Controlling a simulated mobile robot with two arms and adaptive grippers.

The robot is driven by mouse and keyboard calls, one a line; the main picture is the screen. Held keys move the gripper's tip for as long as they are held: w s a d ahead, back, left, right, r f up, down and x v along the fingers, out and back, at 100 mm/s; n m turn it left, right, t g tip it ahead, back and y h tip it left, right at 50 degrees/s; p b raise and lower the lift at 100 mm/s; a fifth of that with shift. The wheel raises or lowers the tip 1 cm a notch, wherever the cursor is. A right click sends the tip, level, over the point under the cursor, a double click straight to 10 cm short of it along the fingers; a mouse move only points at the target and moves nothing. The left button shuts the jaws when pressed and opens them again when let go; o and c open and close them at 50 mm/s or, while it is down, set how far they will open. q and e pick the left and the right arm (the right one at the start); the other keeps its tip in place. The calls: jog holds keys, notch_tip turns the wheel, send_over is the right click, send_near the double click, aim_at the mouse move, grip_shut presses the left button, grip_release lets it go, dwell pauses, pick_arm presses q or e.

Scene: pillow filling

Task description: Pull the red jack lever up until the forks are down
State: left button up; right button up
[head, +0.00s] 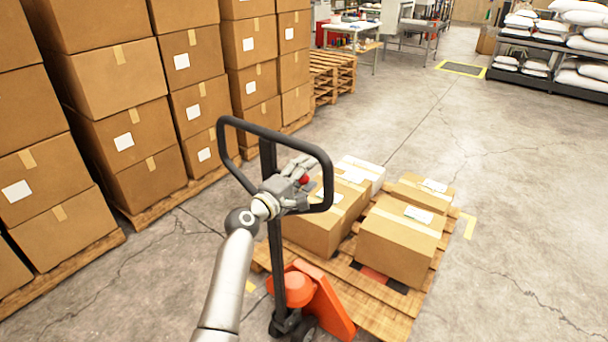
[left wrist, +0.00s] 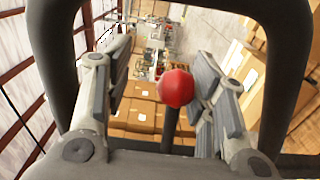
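The red knob of the jack lever (head: 305,180) shows inside the black loop handle (head: 325,160) of the pallet jack. My left gripper (head: 298,176) is at the knob, inside the loop. The orange jack body (head: 318,300) stands at the near end of a loaded wooden pallet (head: 385,318). The forks are mostly hidden by the pallet and boxes, so their height cannot be told. My right gripper is out of view.
Several cardboard boxes (head: 400,240) sit on the pallet. Tall stacks of boxes (head: 110,85) on pallets line the left side. Open concrete floor (head: 530,200) lies to the right. Shelves with white sacks (head: 580,75) stand at the back right.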

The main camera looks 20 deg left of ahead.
pick_arm(q)
jog(key=shift+a+f+b, duration=0.1)
jog(key=shift+f+b, duration=0.45)
jog(key=shift+b, duration=0.05)
jog(key=shift+s+a+p, duration=0.15)
jog(key=shift+s+p, duration=0.2)
jog(key=shift+s, duration=0.05)
jog(key=p+v, duration=0.2)
jog(key=v, duration=1)
